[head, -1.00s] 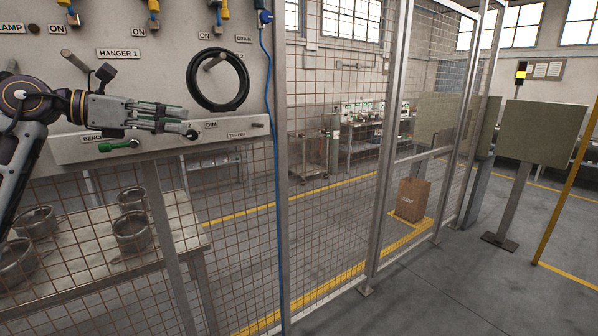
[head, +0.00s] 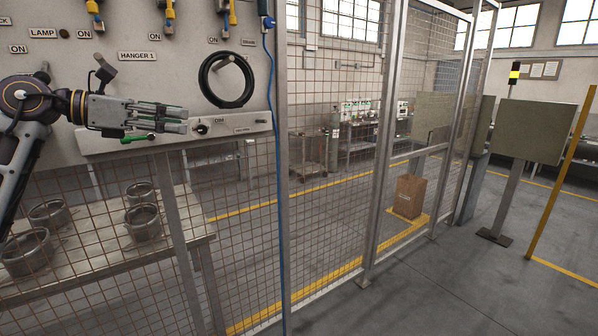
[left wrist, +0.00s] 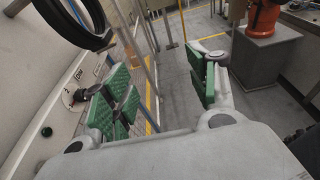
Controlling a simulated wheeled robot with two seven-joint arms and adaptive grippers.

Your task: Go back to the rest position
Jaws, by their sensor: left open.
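My left gripper (head: 186,120) is in front of the wall panel (head: 150,27) at the left of the head view. Its fingers point right, below the Hanger 1 label. In the left wrist view its green-padded fingers (left wrist: 165,95) are apart with nothing between them. My right gripper is in neither view.
A coiled black hose (head: 227,80) hangs on the panel right of the gripper. A wire mesh fence (head: 340,150) with metal posts runs alongside. A bench (head: 190,226) with several metal pots stands behind mesh. A cardboard box (head: 410,196) stands further back.

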